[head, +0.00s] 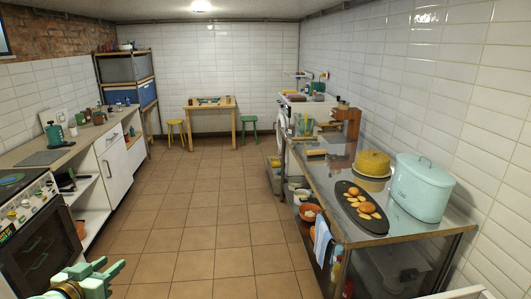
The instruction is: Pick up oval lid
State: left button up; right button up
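A pale teal oval pot (421,193) stands on the metal table at the right, near the wall. My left gripper (112,265) is low at the bottom left, over the floor and far from the lid. Its green fingers are apart, with nothing seen between them. My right gripper is not in view.
The metal table (398,230) also bears a dark oval tray (350,207) with orange and yellow food, and a yellow round item (373,163), both left of the pot. An oven (35,235) and counter line the left side. The tiled floor (190,225) between is clear.

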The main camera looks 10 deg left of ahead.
aim_at(426, 169)
jog(key=i+j+z, duration=0.15)
jog(key=i, duration=0.35)
jog(key=i+j+z, duration=0.15)
jog(key=i, duration=0.35)
jog(key=i+z, duration=0.25)
jog(key=z, duration=0.2)
jog(key=i+j+z, duration=0.1)
jog(key=i+z, duration=0.15)
jog(key=z, duration=0.15)
jog(key=i+j+z, duration=0.2)
jog(key=z, duration=0.25)
jog(key=i+j+z, duration=0.2)
jog(key=z, duration=0.2)
jog(key=i+j+z, duration=0.3)
jog(key=j+z, duration=0.25)
